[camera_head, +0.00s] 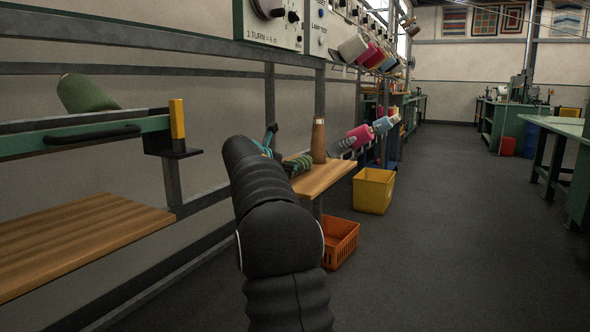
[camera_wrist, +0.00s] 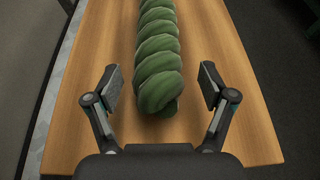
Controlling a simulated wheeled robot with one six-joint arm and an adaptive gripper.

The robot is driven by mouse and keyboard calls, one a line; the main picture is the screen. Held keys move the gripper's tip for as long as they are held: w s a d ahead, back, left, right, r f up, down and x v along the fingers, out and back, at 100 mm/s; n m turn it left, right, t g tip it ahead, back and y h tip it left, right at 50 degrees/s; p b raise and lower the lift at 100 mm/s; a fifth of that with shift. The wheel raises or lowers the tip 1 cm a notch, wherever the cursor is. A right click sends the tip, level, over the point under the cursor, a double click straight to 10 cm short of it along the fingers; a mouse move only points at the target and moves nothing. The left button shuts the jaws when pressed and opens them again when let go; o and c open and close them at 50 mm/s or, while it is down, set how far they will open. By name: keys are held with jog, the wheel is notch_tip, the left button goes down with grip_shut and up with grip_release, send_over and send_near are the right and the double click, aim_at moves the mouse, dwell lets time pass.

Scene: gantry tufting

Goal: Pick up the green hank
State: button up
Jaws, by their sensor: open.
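The green hank (camera_wrist: 158,62) is a twisted, rope-like coil lying lengthwise on a wooden shelf (camera_wrist: 215,45) in the wrist view. My gripper (camera_wrist: 161,85) is open, with one finger on each side of the hank's near end. Neither finger seems to touch it; the exact height of the fingers above the shelf is hard to tell. In the head view the hank (camera_head: 298,165) shows at the shelf's left part, partly hidden behind my arm and gripper (camera_head: 270,145).
A brown cone (camera_head: 318,141) stands on the same shelf beside the hank. An orange crate (camera_head: 340,241) and a yellow bin (camera_head: 373,191) are on the floor below. A green rail with a yellow post (camera_head: 177,120) is at left. The aisle floor at right is clear.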

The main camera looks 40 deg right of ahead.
jog(key=shift+x, duration=1.75)
jog(key=shift+a+f, duration=0.1)
jog(key=shift+f, duration=0.1)
jog(key=c, duration=1.3)
jog(key=shift+r, duration=0.15)
